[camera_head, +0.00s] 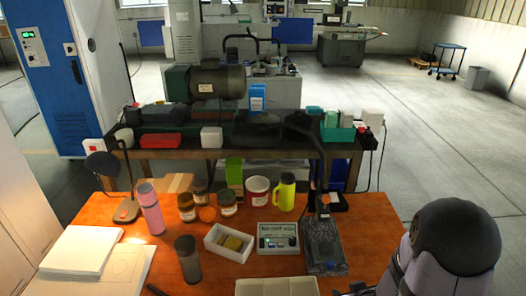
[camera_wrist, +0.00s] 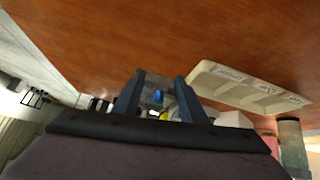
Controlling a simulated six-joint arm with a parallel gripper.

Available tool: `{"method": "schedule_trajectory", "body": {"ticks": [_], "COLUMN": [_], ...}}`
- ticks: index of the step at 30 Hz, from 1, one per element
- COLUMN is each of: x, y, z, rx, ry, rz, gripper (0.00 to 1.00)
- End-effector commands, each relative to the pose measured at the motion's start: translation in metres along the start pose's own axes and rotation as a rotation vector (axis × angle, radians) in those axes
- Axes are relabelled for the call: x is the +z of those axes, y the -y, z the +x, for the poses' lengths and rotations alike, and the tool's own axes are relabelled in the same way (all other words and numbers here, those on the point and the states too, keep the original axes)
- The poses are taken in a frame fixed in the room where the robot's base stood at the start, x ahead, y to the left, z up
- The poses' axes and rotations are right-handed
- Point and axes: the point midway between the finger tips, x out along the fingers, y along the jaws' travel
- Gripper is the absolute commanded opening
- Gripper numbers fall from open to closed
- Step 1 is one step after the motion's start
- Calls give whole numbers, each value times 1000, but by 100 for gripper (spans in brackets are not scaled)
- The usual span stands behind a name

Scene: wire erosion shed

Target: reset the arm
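In the wrist view my gripper (camera_wrist: 158,84) shows two dark fingers standing apart, with nothing held between them. In the head view my arm comes in at the lower right, over the front right of the orange-brown table (camera_head: 370,232). Only a dark part of the gripper end shows there, at the bottom edge, so its height above the table is hard to tell. The pale compartment tray (camera_head: 277,287) is just left of it, cut off by the frame. The tray also shows in the wrist view (camera_wrist: 240,88).
Near my gripper stands a microscope-like stand with a dark base (camera_head: 325,246). A labelled control box (camera_head: 278,238), a white bin (camera_head: 229,243), a dark grey jar (camera_head: 187,259), a pink bottle (camera_head: 150,208) and a yellow flask (camera_head: 285,192) stand farther left. Papers (camera_head: 82,250) lie at left.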

Motion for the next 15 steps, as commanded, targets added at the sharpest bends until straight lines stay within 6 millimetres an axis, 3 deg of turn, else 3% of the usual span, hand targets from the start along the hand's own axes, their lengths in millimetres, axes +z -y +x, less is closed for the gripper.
{"method": "schedule_trajectory", "body": {"ticks": [8, 15], "x": [10, 26], "y": [21, 62], "z": [-50, -111], "rx": [34, -1], "ry": [289, 510], "rz": [52, 134], "gripper": [38, 38]}}
